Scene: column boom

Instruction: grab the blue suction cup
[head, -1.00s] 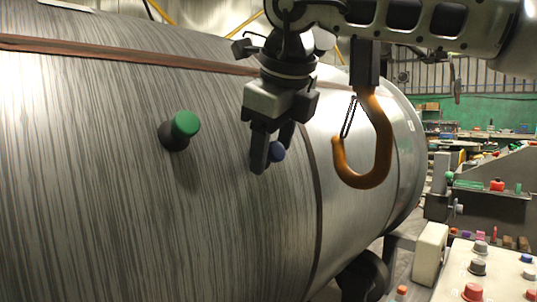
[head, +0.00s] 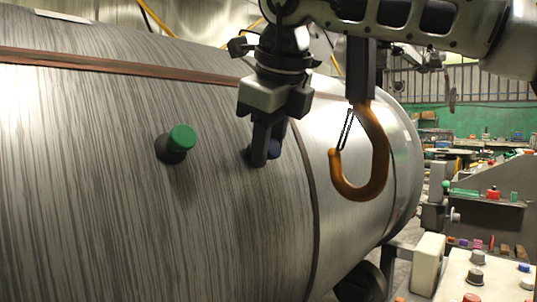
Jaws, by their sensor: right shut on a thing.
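The blue suction cup (head: 275,150) is on the side of the large grey tank (head: 120,230). Only a small part of it shows behind my fingers. My right gripper (head: 263,155) comes down from above and is shut on it. A green suction cup (head: 182,138) with a dark base sticks out of the tank to the left, apart from the gripper. My left gripper is not in view.
An orange hook (head: 360,190) hangs just right of my right gripper, in front of the tank. A control panel (head: 470,275) with several coloured buttons stands at the lower right. The tank surface below the cups is clear.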

